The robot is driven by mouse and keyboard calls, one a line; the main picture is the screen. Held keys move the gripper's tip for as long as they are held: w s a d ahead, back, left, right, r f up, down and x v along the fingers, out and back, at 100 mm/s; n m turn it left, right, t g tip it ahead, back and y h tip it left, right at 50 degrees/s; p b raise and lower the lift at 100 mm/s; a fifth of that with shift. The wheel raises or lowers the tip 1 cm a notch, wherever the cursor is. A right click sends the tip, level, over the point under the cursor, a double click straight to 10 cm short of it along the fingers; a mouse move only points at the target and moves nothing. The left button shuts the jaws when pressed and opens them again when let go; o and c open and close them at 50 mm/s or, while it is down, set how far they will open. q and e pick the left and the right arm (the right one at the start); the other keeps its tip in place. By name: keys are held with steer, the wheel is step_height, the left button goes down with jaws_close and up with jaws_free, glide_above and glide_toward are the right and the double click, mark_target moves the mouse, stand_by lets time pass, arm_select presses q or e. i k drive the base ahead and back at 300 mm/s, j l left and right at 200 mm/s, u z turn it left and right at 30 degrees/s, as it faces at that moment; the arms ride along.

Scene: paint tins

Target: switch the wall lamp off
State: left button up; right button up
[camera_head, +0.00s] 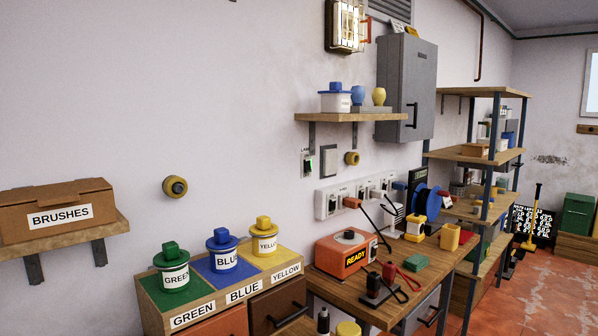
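The wall lamp (345,25) is a caged fixture high on the wall at the top middle, and it glows bright. A small switch plate (308,163) is on the wall below the wooden shelf, with a partly readable label that seems to start "LA" and a green patch on it. Whether its lever is up or down is too small to tell. A larger blank grey plate (329,161) is just right of it. Neither of my grippers shows in the head view.
A wooden shelf (350,117) juts out above the switch. Below are a socket strip (355,195) and a workbench (395,286) with an orange "READY" box (346,252). A stand with green, blue and yellow tins (264,241) is at lower left. A grey cabinet (406,88) hangs right.

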mark_target(306, 163)
steer(key=i+l+u, duration=0.2)
steer(key=l, duration=0.2)
steer(key=i+l+u, duration=0.2)
steer(key=l, duration=0.2)
steer(key=i+l+u, duration=0.15)
steer(key=l, duration=0.3)
steer(key=i+l+u, duration=0.2)
steer(key=l, duration=0.25)
steer(key=l+u, duration=0.2)
steer(key=l, duration=0.3)
steer(key=l+u, duration=0.2)
steer(key=l, duration=0.3)
steer(key=i, duration=0.05)
